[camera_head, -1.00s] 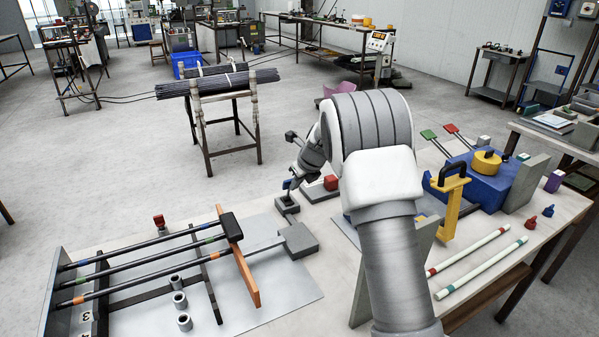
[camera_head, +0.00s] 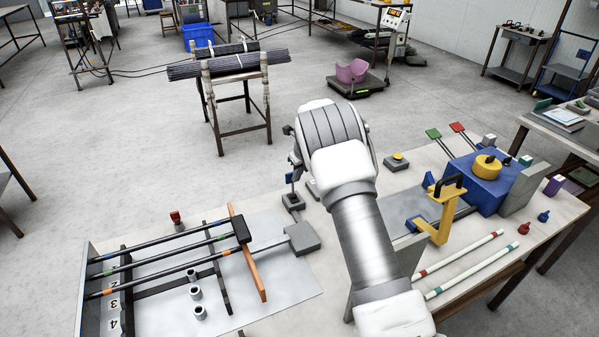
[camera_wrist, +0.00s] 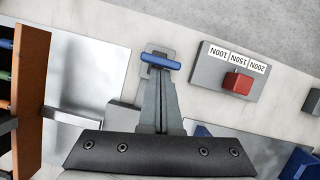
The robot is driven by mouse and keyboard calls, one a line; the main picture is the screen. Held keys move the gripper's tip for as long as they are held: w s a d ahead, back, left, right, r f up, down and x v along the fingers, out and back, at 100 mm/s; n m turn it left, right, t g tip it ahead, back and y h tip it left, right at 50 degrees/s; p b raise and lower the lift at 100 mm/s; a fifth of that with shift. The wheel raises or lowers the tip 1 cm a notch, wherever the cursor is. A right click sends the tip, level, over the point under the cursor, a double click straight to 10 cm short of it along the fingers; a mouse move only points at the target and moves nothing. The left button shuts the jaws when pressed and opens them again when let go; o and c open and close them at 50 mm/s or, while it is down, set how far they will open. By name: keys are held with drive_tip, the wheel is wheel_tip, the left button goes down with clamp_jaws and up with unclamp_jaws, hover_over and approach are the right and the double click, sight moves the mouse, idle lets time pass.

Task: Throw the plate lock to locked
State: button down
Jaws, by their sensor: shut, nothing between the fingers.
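A blue bar-shaped handle (camera_wrist: 160,62) sits on a small grey block (camera_wrist: 154,48) in the wrist view. It looks like the plate lock, though no label shows on it. An orange plate (camera_head: 250,262) crosses several dark rods at the left.
A grey block with a red slider (camera_wrist: 237,83) and force labels stands right of the handle. A larger grey block (camera_head: 302,238) is close in front. A blue box (camera_head: 487,184), a yellow bracket (camera_head: 437,230) and two white rods occupy the right of the table.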

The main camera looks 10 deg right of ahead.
drive_tip(key=w, duration=0.1)
drive_tip(key=w+a, duration=0.1)
drive_tip(key=w, duration=0.2)
drive_tip(key=shift+w+a+r, duration=0.1)
drive_tip(key=shift+w+a, duration=0.25)
drive_tip(key=shift+w, duration=0.05)
